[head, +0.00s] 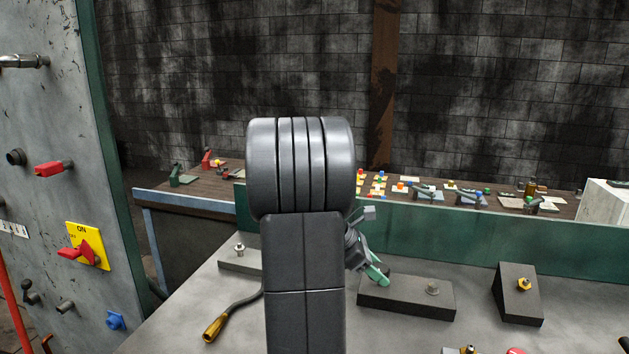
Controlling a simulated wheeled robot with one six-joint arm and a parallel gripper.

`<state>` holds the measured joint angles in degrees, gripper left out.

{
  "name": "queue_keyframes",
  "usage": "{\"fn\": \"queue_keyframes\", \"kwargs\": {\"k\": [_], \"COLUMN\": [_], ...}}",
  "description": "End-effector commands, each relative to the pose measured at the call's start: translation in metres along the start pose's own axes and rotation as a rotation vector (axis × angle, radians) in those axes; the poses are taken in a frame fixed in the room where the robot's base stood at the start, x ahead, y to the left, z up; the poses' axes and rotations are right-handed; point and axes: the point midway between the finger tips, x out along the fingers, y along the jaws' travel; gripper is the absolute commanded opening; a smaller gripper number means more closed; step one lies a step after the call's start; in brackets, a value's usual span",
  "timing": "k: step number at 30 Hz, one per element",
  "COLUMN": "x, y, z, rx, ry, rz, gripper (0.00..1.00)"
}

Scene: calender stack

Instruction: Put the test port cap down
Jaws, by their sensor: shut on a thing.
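My gripper (377,274) shows only in part, to the right of my large dark arm link. It is low over the grey bench top, at the left end of a dark block (405,297) with a small metal fitting (432,288) on top. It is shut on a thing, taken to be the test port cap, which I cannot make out. I cannot tell whether that thing touches the block or the bench.
A wedge block (518,295) with a brass fitting (524,284) stands at right. A yellow-handled tool (216,328) lies at left. A green ledge (475,232) runs behind the bench (190,325). A grey panel (50,130) with red handles rises at far left.

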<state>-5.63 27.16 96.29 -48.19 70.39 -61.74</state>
Motion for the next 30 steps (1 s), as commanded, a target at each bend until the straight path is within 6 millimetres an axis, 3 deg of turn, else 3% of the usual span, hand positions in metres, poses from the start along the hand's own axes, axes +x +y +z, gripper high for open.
{"fn": "queue_keyframes", "kwargs": {"k": [7, 14, 17, 21, 24, 30], "x": [0.0, -0.007, -0.013, -0.022, -0.026, -0.029], "y": [0.037, 0.073, 0.09, 0.106, 0.108, 0.103], "z": [0.003, -0.011, -0.029, -0.069, -0.098, -0.132], "rx": [-0.134, -0.302, -0.407, -0.583, -0.685, -0.79], "ry": [0.0, 0.0, 0.001, 0.002, 0.003, 0.005], "rz": [0.133, 0.299, 0.402, 0.57, 0.67, 0.778], "gripper": [0.2, 0.2, 0.2, 0.2, 0.2, 0.2]}}
